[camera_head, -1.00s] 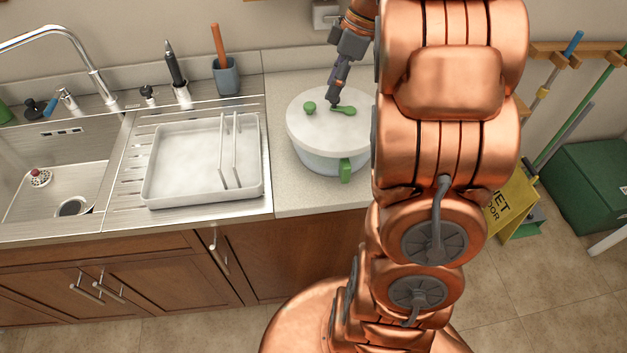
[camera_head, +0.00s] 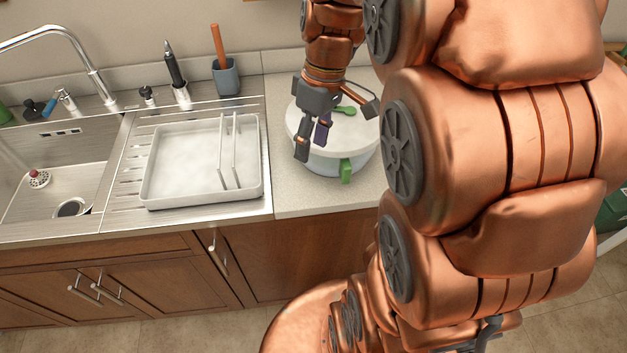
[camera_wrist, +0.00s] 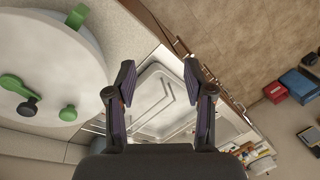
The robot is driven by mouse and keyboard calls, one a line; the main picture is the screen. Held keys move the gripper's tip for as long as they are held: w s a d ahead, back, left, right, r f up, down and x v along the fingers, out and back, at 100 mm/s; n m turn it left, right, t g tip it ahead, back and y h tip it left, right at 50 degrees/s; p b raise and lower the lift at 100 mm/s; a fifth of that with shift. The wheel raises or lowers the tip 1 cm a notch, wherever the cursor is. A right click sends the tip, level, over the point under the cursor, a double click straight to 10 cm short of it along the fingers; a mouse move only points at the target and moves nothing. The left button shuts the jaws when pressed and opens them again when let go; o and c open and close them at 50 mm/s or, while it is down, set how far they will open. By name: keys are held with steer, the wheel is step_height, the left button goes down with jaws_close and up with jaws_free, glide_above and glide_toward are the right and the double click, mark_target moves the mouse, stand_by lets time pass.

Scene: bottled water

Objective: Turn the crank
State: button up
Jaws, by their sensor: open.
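A round spinner with a white lid (camera_head: 354,133) stands on the counter. It also shows at the left edge of the wrist view (camera_wrist: 45,50). Its green crank (camera_head: 345,110) lies on top of the lid; the wrist view shows the crank (camera_wrist: 14,84) with a dark knob at its end. A separate green knob (camera_wrist: 67,113) and a green tab (camera_head: 346,171) are near the rim. My gripper (camera_head: 311,144) is open and empty, in front of the spinner's left side in the head view, hiding part of the lid. In the wrist view the crank is left of my fingers (camera_wrist: 160,78).
A white dish tray (camera_head: 190,200) with a rack stands left of the spinner on the steel drainboard. The sink and tap (camera_head: 95,85) are farther left. A blue-grey cup (camera_head: 226,78) stands against the wall. The counter front (camera_head: 310,205) is clear.

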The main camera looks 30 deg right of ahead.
steer(key=s+a+f+m, duration=0.2)
steer(key=s+a, duration=0.1)
steer(key=s, duration=0.3)
steer(key=shift+s+a+g+h, duration=0.3)
steer(key=shift+s+a+h, duration=0.05)
steer(key=shift+a+h, duration=0.05)
steer(key=shift+w+f, duration=0.1)
